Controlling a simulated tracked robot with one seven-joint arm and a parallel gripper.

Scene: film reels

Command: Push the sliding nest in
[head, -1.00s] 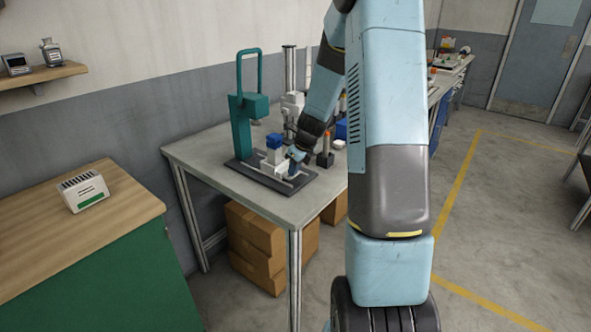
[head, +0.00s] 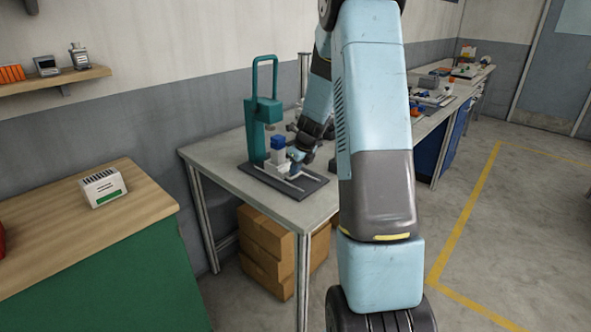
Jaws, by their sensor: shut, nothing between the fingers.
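A green press (head: 260,118) with a tall loop handle stands at the back of a dark base plate (head: 313,187) on the grey table. The sliding nest (head: 277,156), a pale block with a blue piece on top, sits on light rails on that plate, close in front of the press column. My gripper (head: 293,157) is shut and empty. It is at the nest's right, front side, low over the rails, and appears to touch it. The exact contact is too small to tell. My arm hides part of the table behind.
A wooden-topped green cabinet (head: 40,210) with a white box (head: 102,187) stands at the left. Cardboard boxes (head: 265,250) lie under the grey table (head: 215,147). Another bench with small items is at the back right. The floor at the right is clear.

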